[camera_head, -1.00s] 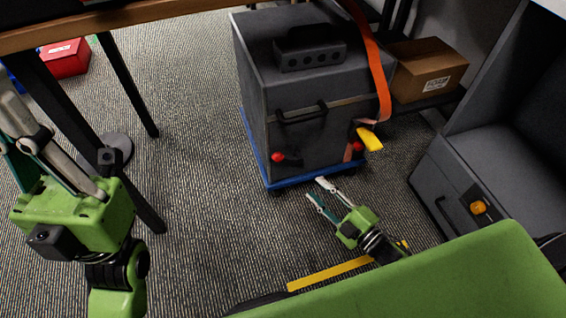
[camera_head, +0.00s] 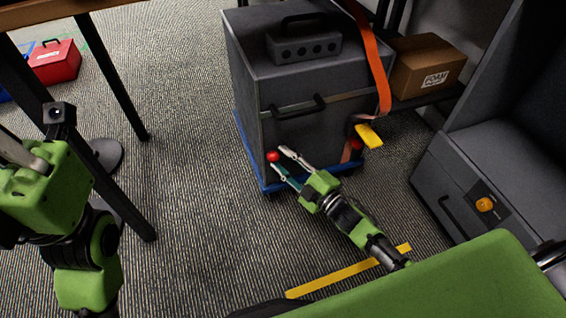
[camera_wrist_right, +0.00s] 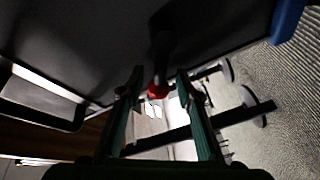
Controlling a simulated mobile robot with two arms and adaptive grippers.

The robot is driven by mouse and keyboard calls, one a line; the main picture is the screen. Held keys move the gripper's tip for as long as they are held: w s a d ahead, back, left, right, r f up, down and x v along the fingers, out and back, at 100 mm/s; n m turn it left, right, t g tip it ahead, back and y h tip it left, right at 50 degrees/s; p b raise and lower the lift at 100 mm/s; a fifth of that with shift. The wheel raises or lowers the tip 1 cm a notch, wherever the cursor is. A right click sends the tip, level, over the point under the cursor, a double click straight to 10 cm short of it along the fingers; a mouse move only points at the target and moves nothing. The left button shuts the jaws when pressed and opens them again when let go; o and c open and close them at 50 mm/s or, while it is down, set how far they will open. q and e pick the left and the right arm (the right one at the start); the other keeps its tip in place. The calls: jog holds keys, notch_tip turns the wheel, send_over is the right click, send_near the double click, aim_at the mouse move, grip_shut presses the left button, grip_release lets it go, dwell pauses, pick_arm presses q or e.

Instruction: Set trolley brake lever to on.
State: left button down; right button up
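The trolley is a blue platform (camera_head: 245,150) under a large dark grey case (camera_head: 320,115). A lever with a red ball knob (camera_head: 273,156) is at the trolley's front left; it also shows in the right wrist view (camera_wrist_right: 158,90). A second red knob (camera_head: 357,143) is at the front right, partly behind an orange strap. My right gripper (camera_head: 279,160) is open at the left knob, its fingertips just beside it. In the wrist view the knob appears between the spread fingers, without clear contact. My left gripper (camera_head: 22,160) is at the left edge, fingertips cut off.
An orange strap with a yellow tag (camera_head: 368,135) hangs at the case's right front. A cardboard box (camera_head: 428,68) stands behind right. A grey cabinet (camera_head: 460,180) is at right. Table legs (camera_head: 125,90) and a red box (camera_head: 56,62) are at left.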

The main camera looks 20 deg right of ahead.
jog(key=shift+w+a, duration=0.1)
jog(key=shift+w, duration=0.05)
jog(key=shift+c, duration=0.4)
grip_shut()
